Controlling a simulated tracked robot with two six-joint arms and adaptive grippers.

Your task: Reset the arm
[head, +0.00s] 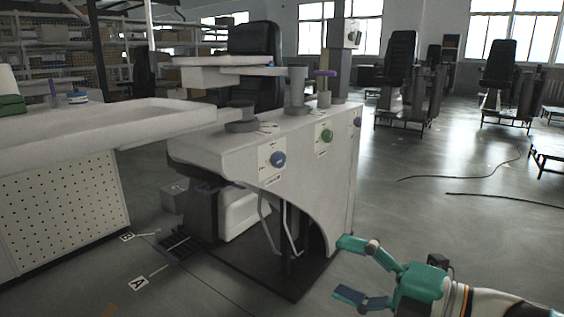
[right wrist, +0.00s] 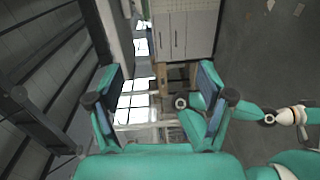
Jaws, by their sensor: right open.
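My right gripper (head: 343,267) is teal and comes in from the lower right in the head view. Its two fingers are spread apart with nothing between them. It is over open floor, to the right of the white column stand. In the right wrist view its fingers (right wrist: 160,85) are also wide apart and empty. Another teal part with a white link (right wrist: 258,113) shows at the right of that view. It looks like my left gripper, and its jaws cannot be made out. My left arm does not show in the head view.
A white stand (head: 215,150) with a blue knob (head: 278,159) and a green knob (head: 326,136) is in the middle. A white bench (head: 110,122) is at the left. Black chairs (head: 396,58) stand behind.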

